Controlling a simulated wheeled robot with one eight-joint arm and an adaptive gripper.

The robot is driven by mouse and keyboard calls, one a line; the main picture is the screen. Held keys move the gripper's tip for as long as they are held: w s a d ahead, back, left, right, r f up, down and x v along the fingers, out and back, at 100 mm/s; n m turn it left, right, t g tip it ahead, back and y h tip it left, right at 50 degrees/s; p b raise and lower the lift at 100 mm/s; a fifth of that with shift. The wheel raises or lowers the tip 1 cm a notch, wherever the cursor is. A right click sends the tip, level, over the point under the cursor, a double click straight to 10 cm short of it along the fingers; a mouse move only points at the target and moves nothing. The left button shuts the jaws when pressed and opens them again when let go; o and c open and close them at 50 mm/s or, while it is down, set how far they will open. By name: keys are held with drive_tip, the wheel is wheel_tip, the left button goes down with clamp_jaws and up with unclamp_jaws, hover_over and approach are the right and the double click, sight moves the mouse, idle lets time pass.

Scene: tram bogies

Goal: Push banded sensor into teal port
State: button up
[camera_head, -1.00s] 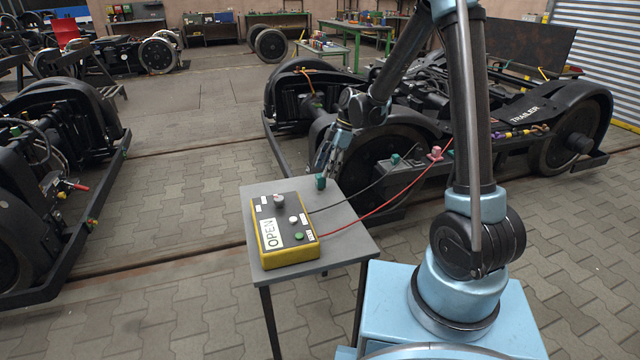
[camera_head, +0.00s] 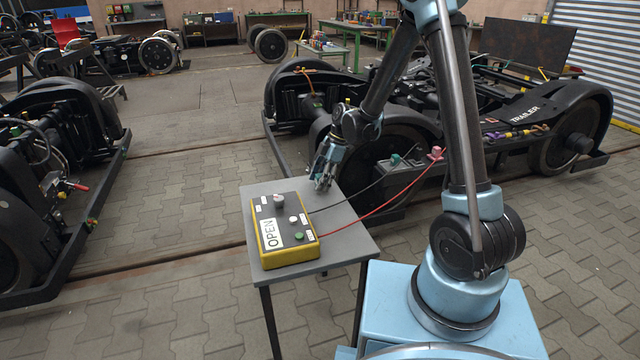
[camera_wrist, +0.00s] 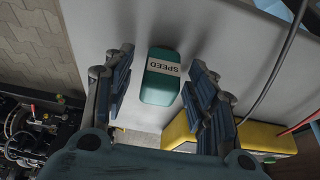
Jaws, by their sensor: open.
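The banded sensor (camera_wrist: 160,77) is a small teal block with a pale band reading SPEED. In the wrist view it stands on the grey table (camera_wrist: 221,28) between the fingers of my gripper (camera_wrist: 159,80). The fingers are open, with a gap on each side of the sensor. In the head view my gripper (camera_head: 323,180) is at the table's back edge and hides the sensor. A teal piece (camera_head: 395,159) sits on a grey box (camera_head: 398,171) at the trailer bogie, with a black cable nearby. I cannot tell whether it is the port itself.
A yellow-edged box (camera_head: 284,229) with an OPEN label and buttons lies on the table. The black cable (camera_head: 350,196) and a red cable (camera_head: 378,212) run from it to the bogie (camera_head: 560,120). A pink piece (camera_head: 436,153) sits right of the teal one. Paved floor surrounds the table.

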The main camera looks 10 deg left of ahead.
drive_tip(key=c, duration=1.1)
drive_tip(key=shift+r, duration=0.1)
wheel_tip(320, 180, up, 10)
drive_tip(key=shift+f, duration=0.1)
drive_tip(key=w+d+f+m+t+h, duration=0.1)
drive_tip(key=w+d+m, duration=0.5)
drive_tip(key=d, duration=0.7)
drive_tip(key=w+d+f+m+t+h, duration=0.1)
drive_tip(key=w+d+f+m+t, duration=0.2)
drive_tip(key=w+d+m, duration=0.4)
drive_tip(key=w+d+f+m+t+h, duration=0.2)
drive_tip(key=w+d+f+m, duration=0.2)
drive_tip(key=d, duration=1.6)
drive_tip(key=shift+w+d+f+m+t, duration=0.15)
drive_tip(key=shift+w+m, duration=0.35)
drive_tip(key=shift+m, duration=0.75)
drive_tip(key=shift+w+r+m+t, duration=0.1)
drive_tip(key=shift+w+m, duration=0.45)
drive_tip(key=shift+m, duration=0.65)
drive_tip(key=shift+w+d+f+m+t, duration=0.15)
drive_tip(key=shift+w+m, duration=0.35)
drive_tip(key=shift+m, duration=0.75)
